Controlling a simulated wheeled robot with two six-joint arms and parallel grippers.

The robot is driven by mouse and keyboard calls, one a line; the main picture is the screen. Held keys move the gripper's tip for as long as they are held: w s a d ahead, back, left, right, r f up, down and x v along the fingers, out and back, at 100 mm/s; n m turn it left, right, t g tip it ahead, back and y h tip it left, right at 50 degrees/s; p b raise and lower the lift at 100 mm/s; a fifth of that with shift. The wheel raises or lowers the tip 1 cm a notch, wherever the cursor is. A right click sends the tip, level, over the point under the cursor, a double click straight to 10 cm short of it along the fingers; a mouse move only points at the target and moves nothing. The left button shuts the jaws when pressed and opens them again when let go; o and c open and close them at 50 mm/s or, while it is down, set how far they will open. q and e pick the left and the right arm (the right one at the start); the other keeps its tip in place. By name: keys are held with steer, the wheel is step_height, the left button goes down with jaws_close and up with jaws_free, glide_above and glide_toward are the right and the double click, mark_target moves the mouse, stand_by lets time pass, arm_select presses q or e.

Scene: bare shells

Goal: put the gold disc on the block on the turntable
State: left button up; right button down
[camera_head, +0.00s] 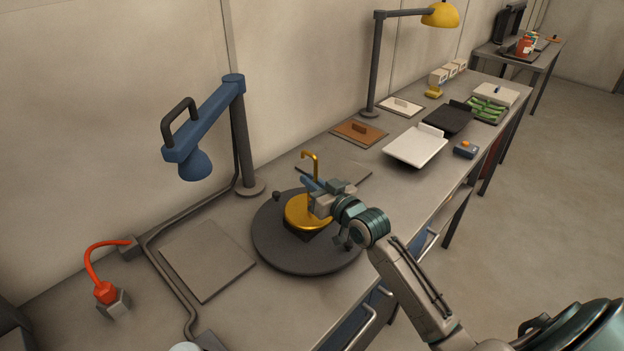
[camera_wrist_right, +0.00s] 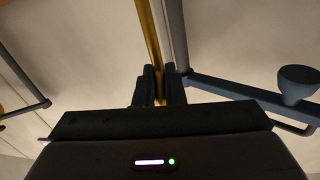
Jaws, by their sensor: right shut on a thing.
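The gold disc (camera_head: 300,210) has a thin upright stem with a hooked top. My right gripper (camera_head: 316,188) is shut on this stem, and the gold stem (camera_wrist_right: 152,45) shows between its two dark fingers (camera_wrist_right: 159,88) in the right wrist view. The disc looks level and is over the dark block (camera_head: 299,234), which is mostly hidden under it. I cannot tell whether disc and block touch. The block stands on the round dark turntable (camera_head: 275,250). My left gripper is not in view.
A blue lamp (camera_head: 205,125) stands behind the turntable. A flat grey plate (camera_head: 206,260) lies to its left, and a red flexible-necked thing (camera_head: 105,292) stands farther left. A white tray (camera_head: 415,147), a brown board (camera_head: 360,132) and a yellow lamp (camera_head: 440,15) are farther along the bench.

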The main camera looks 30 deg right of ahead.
steer(key=shift+f, duration=0.2)
steer(key=c, duration=1.5)
jaws_free()
steer(key=shift+r, duration=0.2)
steer(key=shift+s+d+f, duration=0.1)
steer(key=shift+s+f, duration=0.1)
steer(key=shift+s, duration=0.1)
steer(key=s, duration=0.3)
steer(key=s+d, duration=0.1)
steer(key=s, duration=0.3)
steer(key=s+d, duration=0.1)
steer(key=s, duration=0.3)
steer(key=shift+s+r, duration=0.1)
steer(key=shift+r, duration=0.05)
